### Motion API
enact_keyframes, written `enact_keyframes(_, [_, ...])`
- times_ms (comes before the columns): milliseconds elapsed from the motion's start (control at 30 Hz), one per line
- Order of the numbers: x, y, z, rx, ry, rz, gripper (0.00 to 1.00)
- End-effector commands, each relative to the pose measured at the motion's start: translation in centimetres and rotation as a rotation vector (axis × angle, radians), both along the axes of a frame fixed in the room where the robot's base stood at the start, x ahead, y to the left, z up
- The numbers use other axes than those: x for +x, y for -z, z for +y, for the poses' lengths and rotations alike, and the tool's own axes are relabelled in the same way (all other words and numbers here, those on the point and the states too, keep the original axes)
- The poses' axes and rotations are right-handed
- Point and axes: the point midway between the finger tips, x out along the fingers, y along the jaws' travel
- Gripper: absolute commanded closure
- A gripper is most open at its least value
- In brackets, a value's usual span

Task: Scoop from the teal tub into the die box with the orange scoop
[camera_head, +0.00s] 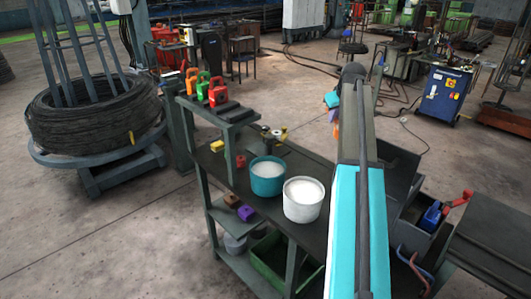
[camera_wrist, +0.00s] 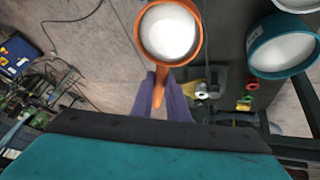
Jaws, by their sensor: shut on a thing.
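My gripper (camera_wrist: 165,98), with purple fingers, is shut on the handle of the orange scoop (camera_wrist: 158,93). The scoop's round bowl is full of white material (camera_wrist: 168,32). In the head view, only a small orange part of the scoop (camera_head: 336,131) shows beside my arm. The teal tub (camera_head: 267,185), holding white material, stands on the dark bench; it also shows at the right of the wrist view (camera_wrist: 256,58). The scoop is apart from it. A dark open-topped box (camera_head: 402,165) is partly behind my arm; I cannot tell whether it is the die box.
A white tub (camera_head: 303,212) of white material stands beside the teal tub. A small fixture with yellow parts (camera_head: 270,137) sits farther back on the bench. Orange, green and red blocks stand on a raised shelf (camera_head: 222,114) at left. A blue cabinet (camera_head: 440,95) stands behind.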

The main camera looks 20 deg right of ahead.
Motion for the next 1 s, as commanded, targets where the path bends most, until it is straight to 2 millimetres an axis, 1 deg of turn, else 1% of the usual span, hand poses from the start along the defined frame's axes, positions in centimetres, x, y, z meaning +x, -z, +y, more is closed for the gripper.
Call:
enact_keyframes(33, [-0.7, 0.0, -0.2, 0.0, 0.001, 0.0, 1.0])
enact_keyframes(1000, [-10.1, 0.0, -3.5, 0.0, 0.001, 0.0, 1.0])
